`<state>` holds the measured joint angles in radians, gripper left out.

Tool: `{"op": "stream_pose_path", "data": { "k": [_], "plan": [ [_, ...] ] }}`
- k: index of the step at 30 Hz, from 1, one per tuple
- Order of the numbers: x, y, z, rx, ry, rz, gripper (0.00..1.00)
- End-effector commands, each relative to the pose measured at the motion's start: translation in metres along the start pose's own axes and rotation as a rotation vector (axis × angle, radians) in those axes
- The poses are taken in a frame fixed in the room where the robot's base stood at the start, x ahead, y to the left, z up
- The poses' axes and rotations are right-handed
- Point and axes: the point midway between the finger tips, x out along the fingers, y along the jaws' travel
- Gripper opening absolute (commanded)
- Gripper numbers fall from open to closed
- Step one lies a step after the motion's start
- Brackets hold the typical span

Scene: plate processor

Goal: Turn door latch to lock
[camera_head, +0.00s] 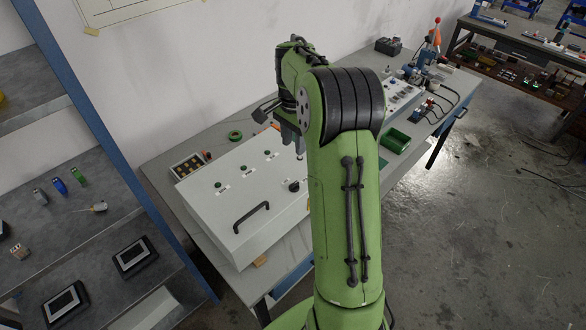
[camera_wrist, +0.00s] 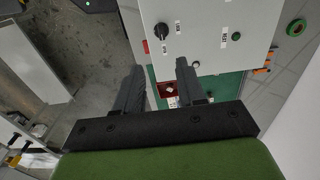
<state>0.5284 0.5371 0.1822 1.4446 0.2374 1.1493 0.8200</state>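A white box (camera_head: 235,205) with a black bar handle (camera_head: 251,217) lies on the workbench. Its lid carries several green buttons and a black round latch knob (camera_head: 294,187) close to my arm. In the head view my arm hides most of the gripper.
A control box with coloured buttons (camera_head: 187,165) and a green tape roll (camera_head: 235,135) are behind the white box. A green tray (camera_head: 394,140) and other equipment stand further right on the bench. A shelf unit is at left; open floor lies right.

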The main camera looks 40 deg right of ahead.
Motion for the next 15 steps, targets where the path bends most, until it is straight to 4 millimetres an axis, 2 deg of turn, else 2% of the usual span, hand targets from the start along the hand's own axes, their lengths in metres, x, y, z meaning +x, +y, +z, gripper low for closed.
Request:
{"op": "stream_pose_path", "data": {
  "k": [5,8,15],
  "plan": [
    [0.008,-0.001,-0.005,0.025,-0.009,0.006,0.39],
    [0.022,0.000,-0.004,0.025,-0.010,0.008,0.39],
    [0.081,0.001,-0.003,0.023,-0.011,0.009,0.39]
  ]
}}
